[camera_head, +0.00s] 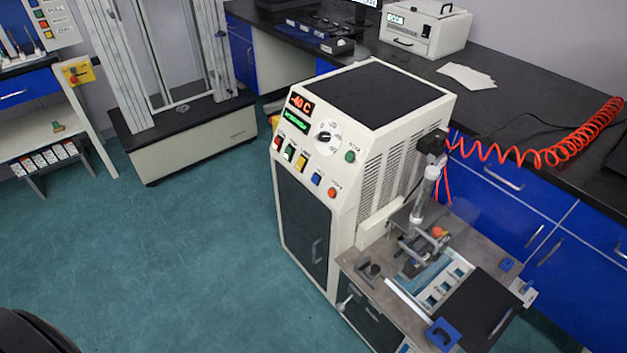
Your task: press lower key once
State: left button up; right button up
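The white machine (365,110) stands in the middle with a sloped control panel. The panel has a red lit display (301,104) reading about -40 C, a green display (297,120) and a round dial (325,138). Below are a red key (277,141), a green key (289,153) and a yellow key (302,161). A blue button (316,178), an orange-red button (332,192) and a green button (350,156) sit lower and to the right. The labels are too small to read, so I cannot tell which is the lower key. Neither gripper is in view.
A metal side table with a fixture (420,250) adjoins the machine's right side. A coiled orange hose (560,135) runs to the black bench (510,120). A tall frame machine (185,145) stands behind left. The green floor (190,240) in front is clear.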

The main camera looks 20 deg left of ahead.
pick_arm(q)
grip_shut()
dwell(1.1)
